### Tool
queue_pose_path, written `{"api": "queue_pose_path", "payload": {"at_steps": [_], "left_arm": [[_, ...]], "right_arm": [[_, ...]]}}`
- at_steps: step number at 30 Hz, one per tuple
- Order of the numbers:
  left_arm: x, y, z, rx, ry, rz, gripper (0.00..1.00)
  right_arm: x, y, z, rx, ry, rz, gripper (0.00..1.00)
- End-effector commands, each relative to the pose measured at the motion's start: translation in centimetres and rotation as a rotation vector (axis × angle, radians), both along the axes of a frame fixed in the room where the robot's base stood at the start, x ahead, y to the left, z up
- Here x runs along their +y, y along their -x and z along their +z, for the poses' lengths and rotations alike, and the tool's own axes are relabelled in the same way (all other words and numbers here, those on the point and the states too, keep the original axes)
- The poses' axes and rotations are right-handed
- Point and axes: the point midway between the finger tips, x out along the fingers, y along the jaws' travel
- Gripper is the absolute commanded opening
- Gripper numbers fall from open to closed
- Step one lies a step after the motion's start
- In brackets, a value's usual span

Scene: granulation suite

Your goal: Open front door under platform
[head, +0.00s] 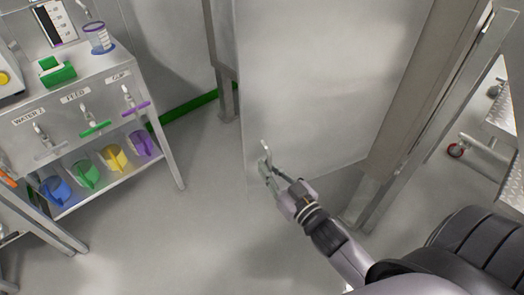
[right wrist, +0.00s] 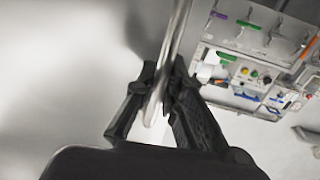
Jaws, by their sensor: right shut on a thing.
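The front door is a large plain grey panel (head: 325,75) in the middle of the head view, with its lower edge above the floor. A slim metal handle (head: 265,147) stands out near its lower left corner. My right gripper (head: 268,168) is at that handle, with its fingers shut on it. In the right wrist view the two black fingers (right wrist: 158,105) close on both sides of the bright handle bar (right wrist: 175,45). My left gripper is not in view.
A steel rack (head: 172,150) with taps and coloured jugs stands at the left. A steel post (head: 425,95) rises right of the door. A castor wheel (head: 456,150) and a metal step (head: 505,110) are at the far right. The floor (head: 190,235) in front is clear.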

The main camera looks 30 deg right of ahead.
Motion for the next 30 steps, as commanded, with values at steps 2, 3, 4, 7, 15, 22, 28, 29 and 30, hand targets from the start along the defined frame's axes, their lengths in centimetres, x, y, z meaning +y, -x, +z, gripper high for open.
{"api": "queue_pose_path", "payload": {"at_steps": [2,3,4,7,15,22,28,29,30], "left_arm": [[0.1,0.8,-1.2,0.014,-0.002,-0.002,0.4],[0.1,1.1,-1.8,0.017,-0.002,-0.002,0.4],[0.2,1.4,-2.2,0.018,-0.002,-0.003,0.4],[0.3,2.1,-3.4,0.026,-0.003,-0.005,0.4],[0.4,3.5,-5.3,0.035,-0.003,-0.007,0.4],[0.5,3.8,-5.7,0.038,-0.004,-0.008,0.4],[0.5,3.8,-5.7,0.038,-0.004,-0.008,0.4],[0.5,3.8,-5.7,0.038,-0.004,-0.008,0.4],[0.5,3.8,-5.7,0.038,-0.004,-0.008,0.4]], "right_arm": [[-0.1,1.3,0.2,0.004,0.001,0.03,0.0],[-0.1,1.8,0.2,0.003,0.002,0.044,0.0],[-0.2,2.3,0.2,0.003,0.002,0.053,0.0],[-0.3,3.4,0.2,0.002,0.001,0.081,0.0],[-0.6,5.3,0.1,-0.001,0.001,0.128,0.0],[-0.7,5.7,0.1,-0.003,0.0,0.138,0.0],[-0.7,5.7,0.1,-0.003,0.0,0.138,0.0],[-0.7,5.7,0.1,-0.003,0.0,0.138,0.0],[-0.7,5.7,0.1,-0.003,0.0,0.138,0.0]]}}
